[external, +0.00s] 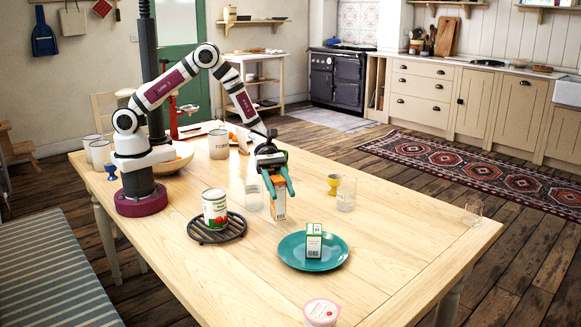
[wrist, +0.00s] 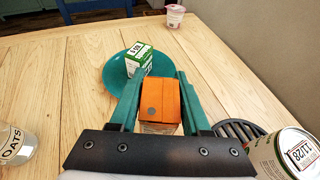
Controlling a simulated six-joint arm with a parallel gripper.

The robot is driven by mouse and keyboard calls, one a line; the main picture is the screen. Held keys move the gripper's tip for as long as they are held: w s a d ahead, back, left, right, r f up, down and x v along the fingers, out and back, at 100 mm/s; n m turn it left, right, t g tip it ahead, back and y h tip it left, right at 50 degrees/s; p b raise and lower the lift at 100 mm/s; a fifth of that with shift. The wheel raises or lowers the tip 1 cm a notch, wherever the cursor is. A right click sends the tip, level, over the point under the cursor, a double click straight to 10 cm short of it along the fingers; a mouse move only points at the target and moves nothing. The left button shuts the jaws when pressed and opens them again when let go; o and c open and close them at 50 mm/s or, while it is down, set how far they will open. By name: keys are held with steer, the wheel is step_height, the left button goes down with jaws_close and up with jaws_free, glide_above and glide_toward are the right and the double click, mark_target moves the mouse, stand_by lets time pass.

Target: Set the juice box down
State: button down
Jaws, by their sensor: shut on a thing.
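My gripper (external: 282,195) is shut on an orange-topped juice box (external: 279,209). The box is upright between the teal fingers, right of the tin and behind the plate in the external view. In the wrist view its orange top (wrist: 160,98) shows between the fingers (wrist: 158,75). I cannot tell whether its base touches the table or hangs just above it. A teal plate (external: 291,261) holds a green and white carton (external: 314,241), standing upright. Both show ahead of my fingers in the wrist view, the plate (wrist: 113,75) and the carton (wrist: 138,58).
A clear glass (external: 253,198) stands close left of the held box. A tin (external: 215,208) sits on a black trivet (external: 238,222). A pink-lidded tub (external: 321,312) is at the front.

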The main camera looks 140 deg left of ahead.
mark_target(280, 199)
steer(key=shift+f, duration=1.6)
steer(key=shift+f, duration=0.1)
steer(key=shift+c, duration=1.8)
jaws_free()
